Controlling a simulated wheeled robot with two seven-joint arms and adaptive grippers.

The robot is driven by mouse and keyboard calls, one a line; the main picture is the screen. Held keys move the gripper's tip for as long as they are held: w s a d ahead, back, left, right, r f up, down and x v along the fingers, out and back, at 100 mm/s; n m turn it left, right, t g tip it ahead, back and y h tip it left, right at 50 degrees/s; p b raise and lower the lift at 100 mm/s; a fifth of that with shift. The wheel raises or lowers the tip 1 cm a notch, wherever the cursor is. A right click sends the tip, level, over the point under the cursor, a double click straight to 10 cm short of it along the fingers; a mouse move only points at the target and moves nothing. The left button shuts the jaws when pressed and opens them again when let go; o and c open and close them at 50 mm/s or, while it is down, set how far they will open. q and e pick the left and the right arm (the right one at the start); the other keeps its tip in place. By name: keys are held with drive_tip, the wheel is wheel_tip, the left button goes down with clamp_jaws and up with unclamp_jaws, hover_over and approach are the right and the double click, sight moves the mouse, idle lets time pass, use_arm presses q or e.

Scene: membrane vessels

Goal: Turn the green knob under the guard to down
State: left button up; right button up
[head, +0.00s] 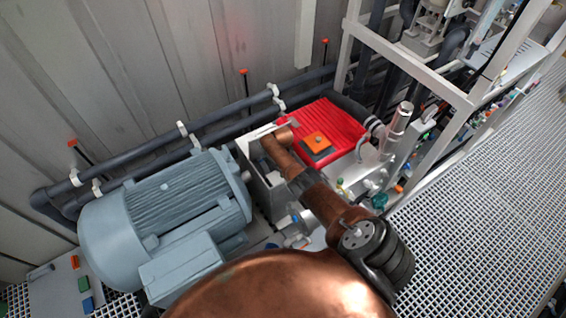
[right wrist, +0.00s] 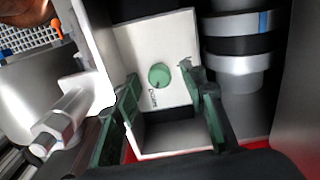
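The green knob (right wrist: 159,76) is a round disc on a white panel in the right wrist view, with small dark lettering below it. White walls around it form an open box, which looks like the guard (right wrist: 190,140). My right gripper (right wrist: 160,84) is open, with one dark green finger on each side of the knob in the picture. Both fingers look apart from the knob, but I cannot tell how deep the tips reach. I cannot make out which way the knob is turned. In the head view the knob and right gripper are hidden, and my left gripper is not in view.
A grey motor (head: 185,205) stands left in the head view, beside a red cover (head: 338,120) with an orange square. Dark pipes (head: 140,152) run along the wall. A light frame (head: 410,62) stands right. In the wrist view a grey cylinder (right wrist: 237,65) is close on the right.

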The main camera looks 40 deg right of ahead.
wheel_tip(320, 180, up, 11)
idle(0.5)
drive_tip(key=shift+s+d, duration=0.1)
idle(0.4)
